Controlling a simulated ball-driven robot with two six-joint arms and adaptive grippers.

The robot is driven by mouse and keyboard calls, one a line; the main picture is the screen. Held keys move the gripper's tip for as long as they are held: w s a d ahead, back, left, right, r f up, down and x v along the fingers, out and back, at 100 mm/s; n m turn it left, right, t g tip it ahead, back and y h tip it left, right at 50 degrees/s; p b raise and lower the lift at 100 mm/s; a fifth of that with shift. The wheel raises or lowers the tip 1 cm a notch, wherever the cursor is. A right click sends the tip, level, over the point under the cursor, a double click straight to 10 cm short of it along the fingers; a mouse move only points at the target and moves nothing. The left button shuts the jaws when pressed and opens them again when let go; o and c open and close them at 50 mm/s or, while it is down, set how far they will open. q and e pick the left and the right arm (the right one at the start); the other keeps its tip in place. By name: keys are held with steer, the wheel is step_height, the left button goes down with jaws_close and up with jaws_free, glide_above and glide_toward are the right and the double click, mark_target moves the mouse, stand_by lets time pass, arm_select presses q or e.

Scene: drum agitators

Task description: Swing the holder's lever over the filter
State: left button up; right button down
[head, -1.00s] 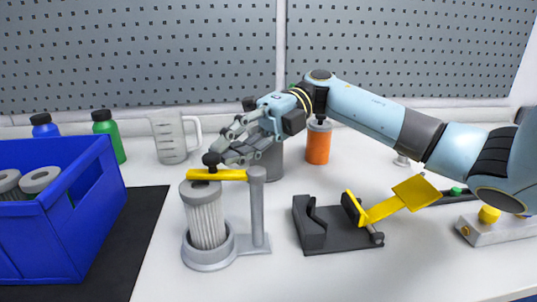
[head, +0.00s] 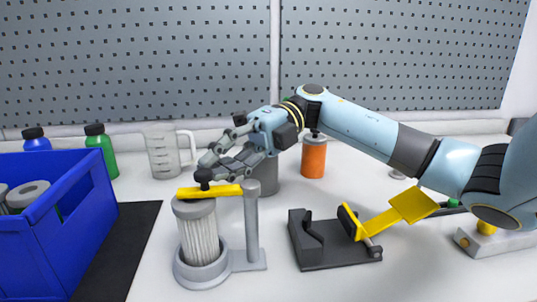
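The holder (head: 250,230) is a grey cup and base with an upright post. A white pleated filter (head: 199,236) with a grey cap stands upright in its cup. The yellow lever (head: 222,190) runs from the post to the left and lies across the filter's top. A black knob (head: 203,175) sits at the lever's left end. My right gripper (head: 212,168) is at the knob, its fingers reaching down-left around or beside it. I cannot tell whether they grip the knob. My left gripper is not in view.
A blue bin (head: 60,232) with more filters stands on a black mat (head: 125,245) at left. A dark cradle with a yellow flap (head: 415,205) sits at right. A jug (head: 163,152), bottles and an orange can (head: 313,158) stand behind.

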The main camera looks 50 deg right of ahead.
steer(key=v, duration=0.7)
steer(key=shift+d, duration=0.3)
steer(key=shift+r, duration=0.15)
